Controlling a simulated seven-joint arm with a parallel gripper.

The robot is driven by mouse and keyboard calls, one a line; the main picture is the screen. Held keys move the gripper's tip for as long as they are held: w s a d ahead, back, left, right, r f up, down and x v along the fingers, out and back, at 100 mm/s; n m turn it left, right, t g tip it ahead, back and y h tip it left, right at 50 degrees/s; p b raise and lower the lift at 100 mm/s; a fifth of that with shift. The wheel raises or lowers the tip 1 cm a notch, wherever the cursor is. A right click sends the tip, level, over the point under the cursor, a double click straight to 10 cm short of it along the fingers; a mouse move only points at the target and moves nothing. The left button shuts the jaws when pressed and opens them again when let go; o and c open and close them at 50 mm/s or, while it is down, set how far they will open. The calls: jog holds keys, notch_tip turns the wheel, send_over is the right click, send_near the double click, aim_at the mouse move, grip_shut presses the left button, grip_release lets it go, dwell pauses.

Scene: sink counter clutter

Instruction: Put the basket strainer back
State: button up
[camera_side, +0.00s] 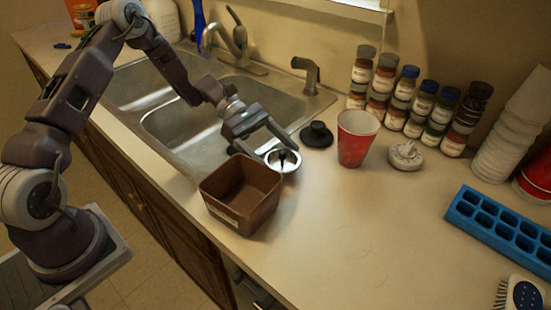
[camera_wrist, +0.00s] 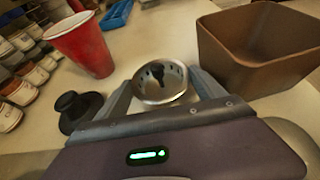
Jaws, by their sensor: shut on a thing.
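The basket strainer (camera_side: 283,158) is a small round metal cup with a dark knob in its middle. It is at the counter's sink side, between the brown box and the black stopper. My gripper (camera_side: 275,143) is shut on the strainer. In the wrist view the strainer (camera_wrist: 160,82) sits between my two fingers, its holes and dark post facing up. The double steel sink (camera_side: 190,125) lies behind and left of my gripper. Its drains are not clearly visible. Whether the strainer touches the counter is hard to tell.
A brown square box (camera_side: 241,193) stands close in front of the strainer. A black stopper (camera_side: 316,134) and red cup (camera_side: 356,137) are to its right. Faucet (camera_side: 236,40) and sprayer (camera_side: 308,74) rise behind the sink. Several spice jars (camera_side: 405,97) line the wall.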

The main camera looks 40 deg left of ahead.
jog(key=shift+f, duration=0.8)
jog(key=o, duration=1.5)
jog(key=shift+f, duration=0.1)
